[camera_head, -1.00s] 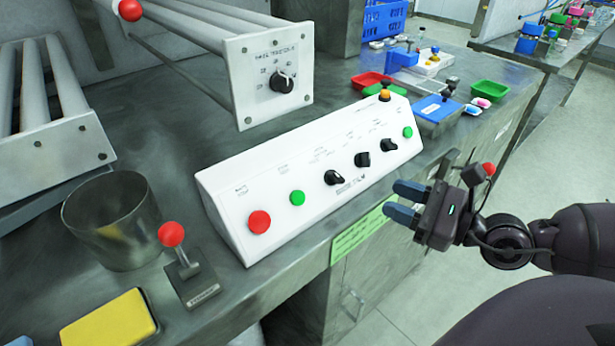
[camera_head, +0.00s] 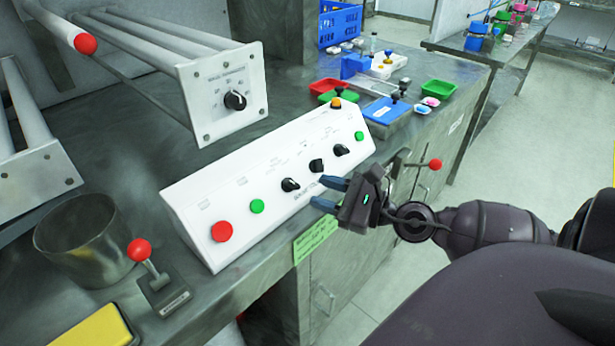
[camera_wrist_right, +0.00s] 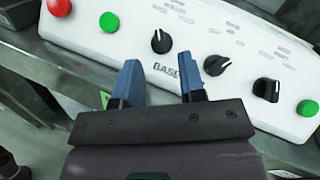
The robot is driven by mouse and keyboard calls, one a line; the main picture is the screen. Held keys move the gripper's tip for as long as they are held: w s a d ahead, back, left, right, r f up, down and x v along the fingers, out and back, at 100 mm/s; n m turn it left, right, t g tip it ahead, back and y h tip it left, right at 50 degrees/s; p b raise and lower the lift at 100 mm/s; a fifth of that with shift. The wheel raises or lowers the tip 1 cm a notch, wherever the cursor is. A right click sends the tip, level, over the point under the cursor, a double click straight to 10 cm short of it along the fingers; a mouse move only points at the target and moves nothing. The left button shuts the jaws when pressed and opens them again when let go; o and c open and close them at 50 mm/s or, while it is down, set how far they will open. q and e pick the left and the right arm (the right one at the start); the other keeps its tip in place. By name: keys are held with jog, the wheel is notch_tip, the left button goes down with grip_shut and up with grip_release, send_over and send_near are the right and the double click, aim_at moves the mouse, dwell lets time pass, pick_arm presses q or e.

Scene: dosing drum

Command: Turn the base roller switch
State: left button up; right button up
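A white sloped control panel (camera_head: 262,178) lies along the bench front. It carries three black rotary switches: a left one (camera_head: 290,185), a middle one (camera_head: 316,166) and a right one (camera_head: 341,150). The right wrist view shows the left switch (camera_wrist_right: 161,41), the middle switch (camera_wrist_right: 216,65) and the right switch (camera_wrist_right: 266,90). Lettering beginning "BASE" (camera_wrist_right: 165,68) shows there, partly hidden by a finger. My right gripper (camera_head: 328,194) is open and empty at the panel's front edge, near the left and middle switches. In the right wrist view its fingers (camera_wrist_right: 159,82) are apart. My left gripper is out of view.
A roller frame with a black dial (camera_head: 235,100) stands behind. A metal beaker (camera_head: 84,240) and red-knobbed lever (camera_head: 139,250) stand at left. Trays lie beyond the panel's right end.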

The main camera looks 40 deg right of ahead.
aim_at(295, 184)
jog(key=shift+w+a+r+p, duration=0.15)
jog(key=shift+w+r+p, duration=0.05)
jog(key=shift+w+p, duration=0.2)
jog(key=shift+w+a+r+p, duration=0.2)
jog(key=shift+w+p, duration=0.1)
jog(key=shift+w, duration=0.15)
jog(key=shift+w+a+p, duration=0.35)
jog(key=shift+w+p, duration=0.3)
jog(key=shift+w+a+f+p, duration=0.2)
jog(key=shift+w+p, duration=0.05)
jog(key=shift+w, duration=0.3)
jog(key=shift+w+a+f+p, duration=0.2)
jog(key=shift+w, duration=0.3)
jog(key=shift+f, duration=0.1)
jog(key=c, duration=0.7)
